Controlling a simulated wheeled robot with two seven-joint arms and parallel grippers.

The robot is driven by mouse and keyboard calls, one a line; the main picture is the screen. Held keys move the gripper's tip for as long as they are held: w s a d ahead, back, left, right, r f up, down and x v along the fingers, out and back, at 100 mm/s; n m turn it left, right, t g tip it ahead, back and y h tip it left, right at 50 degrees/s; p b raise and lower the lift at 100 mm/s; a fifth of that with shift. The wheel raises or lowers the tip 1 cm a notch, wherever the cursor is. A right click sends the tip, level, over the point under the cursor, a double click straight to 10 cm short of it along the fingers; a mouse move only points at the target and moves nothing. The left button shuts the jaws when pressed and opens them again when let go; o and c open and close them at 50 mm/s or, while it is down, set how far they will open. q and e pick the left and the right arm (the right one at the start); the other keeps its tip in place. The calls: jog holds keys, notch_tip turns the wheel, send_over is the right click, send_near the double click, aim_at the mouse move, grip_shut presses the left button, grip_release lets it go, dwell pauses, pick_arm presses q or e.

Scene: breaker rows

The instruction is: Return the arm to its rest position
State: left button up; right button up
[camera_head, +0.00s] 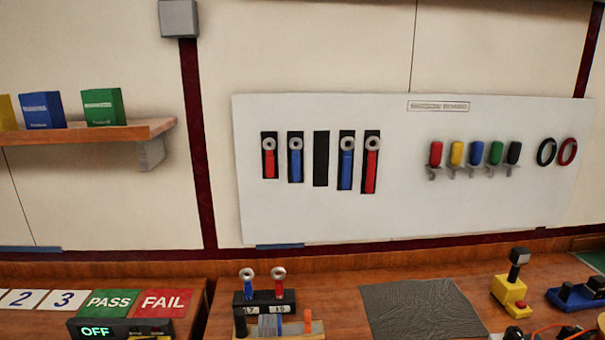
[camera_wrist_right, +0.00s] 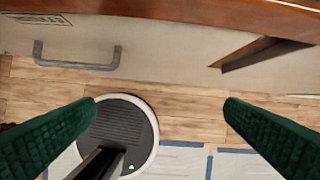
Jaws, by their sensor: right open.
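My right gripper (camera_wrist_right: 161,103) shows in the right wrist view as two green ribbed fingers, spread wide apart with nothing between them. It hangs in front of the bench, over the floor, and touches nothing that I can see. Neither of my grippers or arms shows in the head view. My left gripper is in neither view.
The bench front has a grey handle (camera_wrist_right: 77,60); a brown brace (camera_wrist_right: 255,52) sits under the bench edge (camera_wrist_right: 200,12). On the bench are a tester rack (camera_head: 265,302), a grey mat (camera_head: 420,310) and a yellow device (camera_head: 510,292). A white tool board (camera_head: 395,215) hangs behind.

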jog(key=s+f+g+b, duration=0.1)
jog(key=s+f, duration=0.1)
jog(key=f, duration=1)
jog(key=s+f, duration=0.2)
jog(key=f, duration=1)
jog(key=s+d+f+g+b, duration=0.1)
jog(key=s+d+f, duration=0.2)
jog(key=s+f, duration=1.1)
jog(key=shift+s+b, duration=0.15)
jog(key=shift+b, duration=0.2)
